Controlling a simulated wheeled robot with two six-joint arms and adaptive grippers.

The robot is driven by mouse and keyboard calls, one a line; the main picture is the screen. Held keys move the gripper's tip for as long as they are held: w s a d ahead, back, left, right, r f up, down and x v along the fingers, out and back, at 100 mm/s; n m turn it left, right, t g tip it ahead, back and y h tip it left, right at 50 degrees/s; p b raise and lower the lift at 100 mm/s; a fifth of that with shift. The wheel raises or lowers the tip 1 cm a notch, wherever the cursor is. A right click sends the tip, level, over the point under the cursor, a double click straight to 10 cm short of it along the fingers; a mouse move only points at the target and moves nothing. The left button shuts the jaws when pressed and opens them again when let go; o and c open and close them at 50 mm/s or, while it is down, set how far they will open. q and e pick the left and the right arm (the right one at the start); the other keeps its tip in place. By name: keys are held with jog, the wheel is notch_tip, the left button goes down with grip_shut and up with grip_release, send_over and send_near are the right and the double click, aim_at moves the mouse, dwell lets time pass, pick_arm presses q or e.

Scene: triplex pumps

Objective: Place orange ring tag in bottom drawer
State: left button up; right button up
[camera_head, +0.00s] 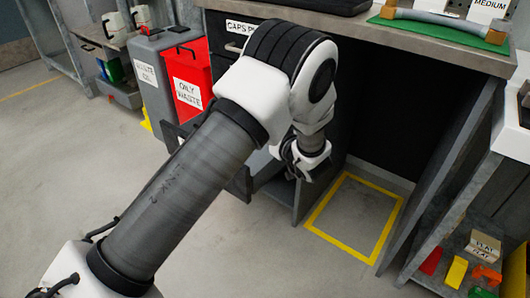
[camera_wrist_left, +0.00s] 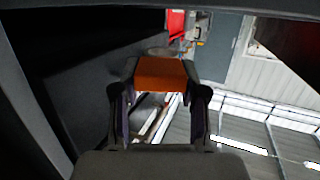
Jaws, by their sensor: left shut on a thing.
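My left arm comes in from the left across the head view. Its gripper (camera_head: 302,160) is low in front of the cabinet under the counter, mostly hidden behind its own wrist. In the left wrist view the left gripper (camera_wrist_left: 160,90) is shut on the orange ring tag (camera_wrist_left: 161,74), which shows as an orange block between the fingertips. A low drawer (camera_head: 262,168) of the cabinet stands pulled out beside the gripper, partly covered by my arm. I cannot tell whether the tag is above or inside it. My right gripper is in neither view.
A red oily waste bin (camera_head: 187,82) and a grey bin (camera_head: 148,75) stand left of the cabinet. A yellow floor outline (camera_head: 345,243) lies right of the drawer, with open floor inside. A grey panel (camera_head: 440,175) and a shelf with coloured blocks stand at the right.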

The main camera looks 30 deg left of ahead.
pick_arm(q)
notch_tip(320, 180, down, 5)
jog(key=shift+b, duration=1.25)
jog(key=shift+f, duration=0.2)
jog(key=shift+r, duration=0.25)
jog(key=shift+f, duration=0.55)
jog(key=shift+s, duration=0.1)
jog(key=o, duration=1.2)
jog(key=shift+s+f, duration=0.1)
jog(key=shift+f, duration=0.1)
jog(key=shift+c, duration=0.2)
